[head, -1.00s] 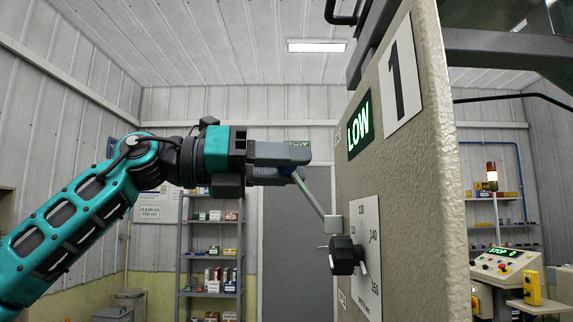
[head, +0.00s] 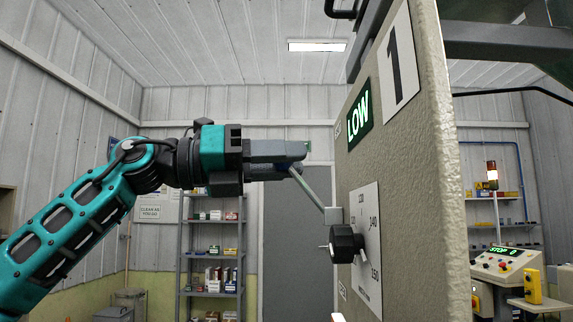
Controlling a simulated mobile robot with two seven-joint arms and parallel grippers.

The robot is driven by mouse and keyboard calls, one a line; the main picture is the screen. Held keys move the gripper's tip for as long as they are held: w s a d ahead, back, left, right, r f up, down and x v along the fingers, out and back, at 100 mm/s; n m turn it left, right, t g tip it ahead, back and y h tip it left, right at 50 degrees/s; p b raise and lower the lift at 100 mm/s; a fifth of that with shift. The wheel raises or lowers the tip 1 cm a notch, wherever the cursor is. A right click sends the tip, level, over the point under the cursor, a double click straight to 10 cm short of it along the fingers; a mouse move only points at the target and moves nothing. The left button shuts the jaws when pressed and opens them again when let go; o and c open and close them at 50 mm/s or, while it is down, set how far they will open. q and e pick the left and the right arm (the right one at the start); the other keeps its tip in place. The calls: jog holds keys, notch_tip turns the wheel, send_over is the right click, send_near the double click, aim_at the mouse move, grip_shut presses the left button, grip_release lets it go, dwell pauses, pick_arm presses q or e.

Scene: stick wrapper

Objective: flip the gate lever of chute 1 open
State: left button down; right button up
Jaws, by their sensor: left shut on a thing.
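The beige panel of chute 1 (head: 410,200) stands upright at the right, with a large number 1 sign (head: 402,65) and a green LOW display (head: 360,117). The gate lever (head: 314,192) is a thin grey rod that slants from a small grey block on the panel up and left to my left gripper (head: 296,162). My left gripper is shut on the lever's upper end, which its fingers mostly hide. My right gripper is not in view.
A black knob (head: 345,244) on a printed dial plate (head: 366,235) sticks out just below the lever's block. A shelf rack (head: 212,250) and a grey door (head: 290,245) stand behind. A control console (head: 505,270) stands at the far right.

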pick_arm(q)
jog(key=a+f+h+b, duration=0.1)
jog(key=f+h+b, duration=0.1)
jog(key=b, duration=0.1)
jog(key=shift+a+f+b, duration=0.15)
jog(key=shift+b, duration=0.15)
jog(key=shift+a+f+n+t+h+b, duration=0.4)
jog(key=shift+f+h+b, duration=0.5)
jog(key=shift+b, duration=0.4)
jog(key=shift+a+f+n+t+h+b, duration=0.3)
jog(key=shift+f+n+t+h+b, duration=0.15)
jog(key=shift+f+h+b, duration=0.6)
jog(key=shift+a+f+n+t+h+b, duration=0.45)
jog(key=shift+h+b, duration=0.4)
jog(key=shift+b, duration=0.65)
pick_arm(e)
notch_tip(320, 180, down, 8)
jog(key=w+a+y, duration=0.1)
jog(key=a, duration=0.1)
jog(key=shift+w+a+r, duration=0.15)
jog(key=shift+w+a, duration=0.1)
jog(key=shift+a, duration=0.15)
pick_arm(q)
jog(key=shift+d+f, duration=0.1)
jog(key=shift+f, duration=0.1)
jog(key=c, duration=0.9)
grip_release()
jog(key=shift+r, duration=0.1)
